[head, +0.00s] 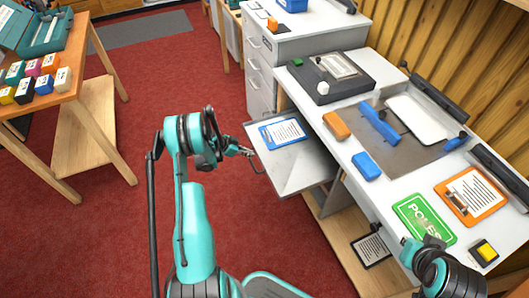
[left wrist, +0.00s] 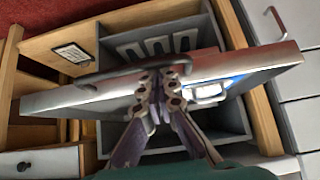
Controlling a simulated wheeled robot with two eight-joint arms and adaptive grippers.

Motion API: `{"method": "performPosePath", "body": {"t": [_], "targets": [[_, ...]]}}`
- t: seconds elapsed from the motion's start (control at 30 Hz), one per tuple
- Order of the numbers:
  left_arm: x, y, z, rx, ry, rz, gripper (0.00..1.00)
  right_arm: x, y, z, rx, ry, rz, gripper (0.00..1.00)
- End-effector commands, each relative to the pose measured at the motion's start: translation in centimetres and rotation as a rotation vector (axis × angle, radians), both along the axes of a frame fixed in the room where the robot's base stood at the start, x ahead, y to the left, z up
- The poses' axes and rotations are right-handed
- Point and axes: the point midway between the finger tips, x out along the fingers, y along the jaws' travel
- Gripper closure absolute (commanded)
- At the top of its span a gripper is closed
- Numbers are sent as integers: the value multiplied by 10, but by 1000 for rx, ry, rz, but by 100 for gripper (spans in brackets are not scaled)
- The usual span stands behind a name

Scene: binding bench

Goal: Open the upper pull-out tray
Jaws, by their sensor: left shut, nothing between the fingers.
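The upper pull-out tray (head: 291,169) is a grey tray standing out from under the bench top, with a blue clipboard and paper (head: 283,132) lying on it. Its front edge faces my left gripper (head: 247,152), which is shut and empty close to the tray's handle (head: 254,162). In the left wrist view, the closed fingers (left wrist: 163,78) overlap the dark bar handle (left wrist: 118,75) on the tray's front (left wrist: 245,60); I cannot tell whether they touch it.
The white bench top (head: 381,165) carries an orange block (head: 336,125), a blue block (head: 366,166), a green sign (head: 422,218) and an orange clipboard (head: 470,196). A drawer cabinet (head: 262,75) stands behind the tray. Red floor lies clear left of the tray.

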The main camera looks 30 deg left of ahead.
Motion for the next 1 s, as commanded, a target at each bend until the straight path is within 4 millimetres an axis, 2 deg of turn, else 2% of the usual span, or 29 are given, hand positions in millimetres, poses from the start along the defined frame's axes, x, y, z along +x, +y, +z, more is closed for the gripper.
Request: {"method": "performPosePath", "body": {"t": [0.03, 0.13, 0.4, 0.63, 1.0], "targets": [[-9, 10, 0, -1, 1, 4, 100, 0, 0, 0, 0, 0, 0, 100], [-26, 25, 0, 0, 0, 5, 100, 0, 0, 0, 0, 0, 0, 100], [-58, 50, 0, 0, 1, 2, 100, 0, 0, 0, 0, 0, 0, 100], [-70, 59, 0, 1, 1, 0, 100, 0, 0, 0, 0, 0, 0, 100], [-71, 59, 0, 1, 1, 0, 100, 0, 0, 0, 0, 0, 0, 100]]}}
